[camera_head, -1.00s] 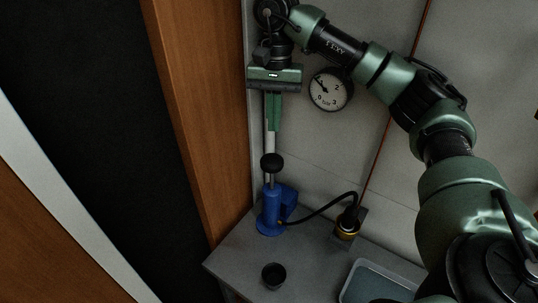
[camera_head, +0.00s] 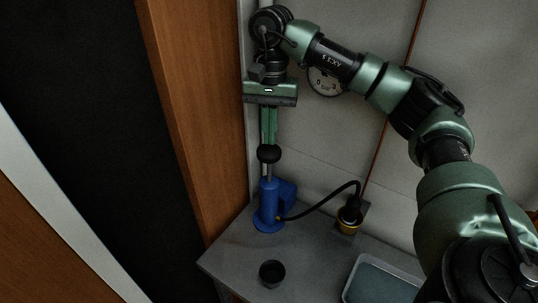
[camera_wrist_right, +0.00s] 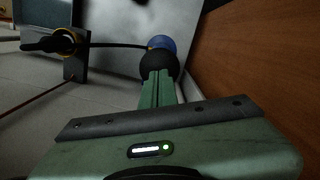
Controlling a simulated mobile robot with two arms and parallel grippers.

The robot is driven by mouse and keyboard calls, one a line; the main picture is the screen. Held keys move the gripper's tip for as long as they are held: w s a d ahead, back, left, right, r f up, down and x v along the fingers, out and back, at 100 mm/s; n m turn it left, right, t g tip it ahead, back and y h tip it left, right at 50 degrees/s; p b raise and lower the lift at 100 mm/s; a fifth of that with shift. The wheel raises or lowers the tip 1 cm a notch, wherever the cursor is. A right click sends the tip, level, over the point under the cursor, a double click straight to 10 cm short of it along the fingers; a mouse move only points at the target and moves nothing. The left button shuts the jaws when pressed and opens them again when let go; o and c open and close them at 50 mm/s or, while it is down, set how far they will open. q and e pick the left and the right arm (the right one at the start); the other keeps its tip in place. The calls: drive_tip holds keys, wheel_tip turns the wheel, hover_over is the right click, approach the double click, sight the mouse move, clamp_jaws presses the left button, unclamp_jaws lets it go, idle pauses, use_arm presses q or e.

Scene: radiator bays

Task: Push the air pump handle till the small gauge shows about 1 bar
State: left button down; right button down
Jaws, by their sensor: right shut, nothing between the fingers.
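The blue air pump (camera_head: 268,205) stands upright on the grey worktop, with a black ball handle (camera_head: 268,153) on a thin rod above it. My right gripper (camera_head: 268,142) points straight down over the handle, its green fingers shut and empty. In the right wrist view the fingertips (camera_wrist_right: 157,75) meet the black handle (camera_wrist_right: 158,64) or sit just above it; I cannot tell which. The blue pump body (camera_wrist_right: 162,43) shows behind the handle there. The small gauge (camera_head: 325,82) on the wall is mostly covered by my right arm, so its needle is hidden. My left gripper is not seen.
A black hose runs from the pump to a brass-and-black fitting (camera_head: 348,218) at the wall. A small dark cup (camera_head: 272,273) stands at the worktop's front, and a grey tray (camera_head: 368,266) lies to the right. A wooden panel (camera_head: 195,120) rises close at the left.

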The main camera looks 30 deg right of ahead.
sight(270, 153)
drive_tip(key=shift+f, duration=0.2)
wheel_tip(270, 153, down, 7)
drive_tip(key=b, duration=0.4)
drive_tip(key=shift+s+r+b, duration=0.1)
drive_tip(key=shift+r+b, duration=0.1)
drive_tip(key=shift+b, duration=0.15)
drive_tip(key=shift+d+r+p, duration=0.1)
drive_tip(key=shift+r+p, duration=0.15)
drive_tip(key=shift+p, duration=0.05)
drive_tip(key=shift+w+d+r+p, duration=0.55)
drive_tip(key=shift+w+r+p, duration=0.05)
drive_tip(key=shift+w+p, duration=0.05)
drive_tip(key=shift+w+d, duration=0.15)
drive_tip(key=shift+w, duration=0.05)
drive_tip(key=shift+r, duration=0.15)
